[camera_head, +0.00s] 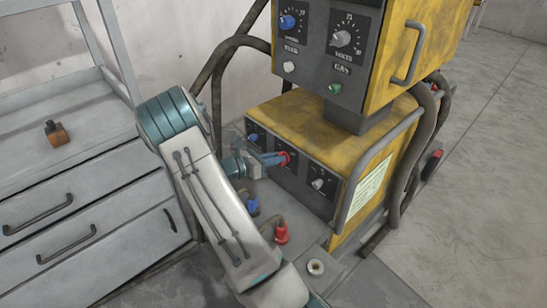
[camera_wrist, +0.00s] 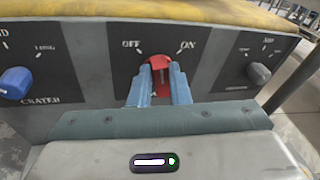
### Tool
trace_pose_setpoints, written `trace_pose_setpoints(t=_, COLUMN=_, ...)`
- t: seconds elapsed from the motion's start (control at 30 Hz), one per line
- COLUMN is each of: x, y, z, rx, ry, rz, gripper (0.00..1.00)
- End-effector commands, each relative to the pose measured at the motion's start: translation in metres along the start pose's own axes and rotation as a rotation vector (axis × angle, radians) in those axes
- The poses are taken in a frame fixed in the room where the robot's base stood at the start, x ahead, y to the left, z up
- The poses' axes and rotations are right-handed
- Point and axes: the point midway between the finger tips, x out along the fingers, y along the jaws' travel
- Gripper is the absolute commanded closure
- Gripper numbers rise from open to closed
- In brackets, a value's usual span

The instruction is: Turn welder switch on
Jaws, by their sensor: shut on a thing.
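The welder switch is a red knob (camera_wrist: 160,62) in the middle of the lower yellow welder's dark front panel, between an OFF label on its left and an ON label on its right. My gripper (camera_wrist: 160,86) has its two blue fingers on either side of the knob, shut on it. The knob stands roughly upright between the labels; I cannot tell exactly which way it points. In the head view the red knob (camera_head: 288,157) shows at the tips of my gripper (camera_head: 279,159), partly hidden by the fingers.
A blue knob (camera_wrist: 16,83) is left of the switch and a black knob (camera_wrist: 259,73) right. The upper yellow unit (camera_head: 405,45) overhangs the panel. Blue plugs and a red plug (camera_head: 282,233) are below. A grey drawer cabinet (camera_head: 85,215) stands left. Open floor lies right.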

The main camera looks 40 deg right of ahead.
Motion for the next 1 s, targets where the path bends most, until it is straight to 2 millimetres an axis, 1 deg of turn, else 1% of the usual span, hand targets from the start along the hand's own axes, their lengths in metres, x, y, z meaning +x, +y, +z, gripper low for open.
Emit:
trace_pose_setpoints(t=0.6, x=0.002, y=-0.008, z=-0.005, rx=0.563, ry=0.115, rz=0.111, gripper=1.0)
trace_pose_setpoints(t=0.8, x=0.003, y=-0.01, z=-0.007, rx=0.729, ry=0.149, rz=0.142, gripper=1.0)
trace_pose_setpoints(t=1.0, x=0.003, y=-0.012, z=-0.007, rx=0.857, ry=0.175, rz=0.167, gripper=1.0)
